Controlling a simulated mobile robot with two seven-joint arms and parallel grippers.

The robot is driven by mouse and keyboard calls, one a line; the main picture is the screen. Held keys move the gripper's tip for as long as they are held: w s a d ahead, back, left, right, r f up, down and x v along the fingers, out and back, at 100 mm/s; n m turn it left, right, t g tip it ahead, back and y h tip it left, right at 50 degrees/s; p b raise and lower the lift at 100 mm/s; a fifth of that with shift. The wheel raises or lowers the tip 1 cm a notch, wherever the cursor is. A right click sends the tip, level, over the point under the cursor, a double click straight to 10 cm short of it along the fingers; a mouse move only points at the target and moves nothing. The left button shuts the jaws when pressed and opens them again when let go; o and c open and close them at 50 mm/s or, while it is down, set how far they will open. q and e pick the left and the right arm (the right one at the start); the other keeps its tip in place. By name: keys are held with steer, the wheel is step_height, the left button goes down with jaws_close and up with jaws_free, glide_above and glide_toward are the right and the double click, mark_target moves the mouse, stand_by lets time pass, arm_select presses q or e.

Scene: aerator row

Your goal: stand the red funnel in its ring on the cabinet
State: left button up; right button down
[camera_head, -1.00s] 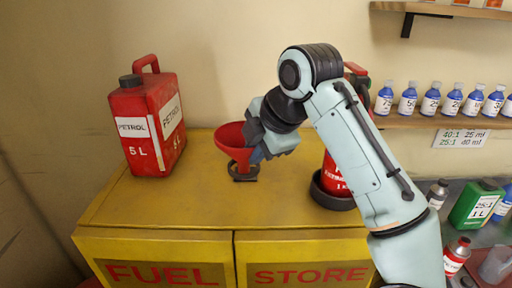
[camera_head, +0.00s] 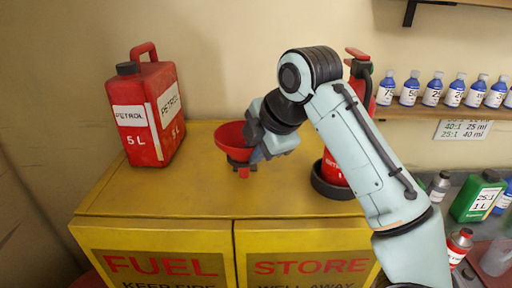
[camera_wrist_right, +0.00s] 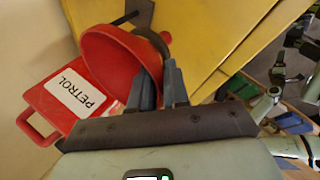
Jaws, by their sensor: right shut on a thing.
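The red funnel (camera_head: 231,136) is upright over the cabinet top, wide mouth upward; its bowl also shows in the wrist view (camera_wrist_right: 108,62). My right gripper (camera_head: 257,154) is shut on the funnel's right side; its two fingers (camera_wrist_right: 158,80) show against the bowl in the wrist view. The dark ring (camera_head: 240,164) crosses the funnel's narrow part in the head view, with red above and below it. The stem appears to be inside the ring, but I cannot tell whether the bowl rests on it. My left gripper is not in view.
A red petrol can (camera_head: 147,115) stands at the cabinet's left back. A red extinguisher-like bottle (camera_head: 333,171) stands in a dark round base right of the funnel, partly behind my arm. The yellow cabinet top (camera_head: 150,190) is clear at the front left.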

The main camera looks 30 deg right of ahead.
steer(key=c, duration=1)
jaws_free()
steer(key=shift+c, duration=0.2)
steer(key=shift+r+p, duration=0.5)
steer(key=shift+r, duration=0.1)
steer(key=shift+r+p, duration=1.45)
steer(key=shift+r, duration=0.4)
steer(key=shift+r+p, duration=0.35)
steer(key=shift+r, duration=0.65)
steer(key=shift+w+r, duration=0.15)
steer(key=shift+r, duration=0.3)
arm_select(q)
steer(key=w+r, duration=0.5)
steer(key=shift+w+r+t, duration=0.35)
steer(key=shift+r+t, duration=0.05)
arm_select(e)
steer(key=shift+r, duration=0.55)
